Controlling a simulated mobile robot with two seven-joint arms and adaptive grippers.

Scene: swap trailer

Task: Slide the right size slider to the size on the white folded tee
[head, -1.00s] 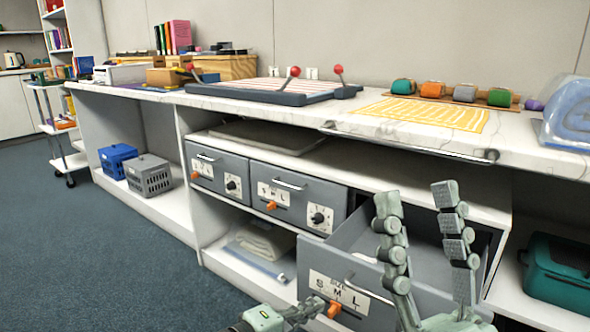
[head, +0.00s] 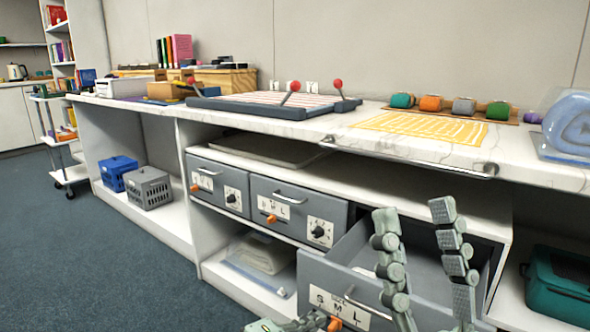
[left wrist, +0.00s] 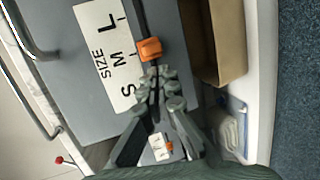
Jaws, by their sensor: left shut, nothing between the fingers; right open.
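The right size slider is an orange knob (head: 334,324) on the S M L label (head: 352,312) of the pulled-out right drawer (head: 312,273). My right gripper (head: 414,212) is open, fingers upright before the open drawer. The white folded tee (head: 262,253) lies on the low shelf; its size is unreadable.
Two shut grey drawers (head: 219,184) with orange sliders and dials stand to the left. Above is a white counter (head: 345,132) with a striped board (head: 270,105). A teal case (head: 560,287) sits at lower right. Blue carpet (head: 90,255) at left is clear.

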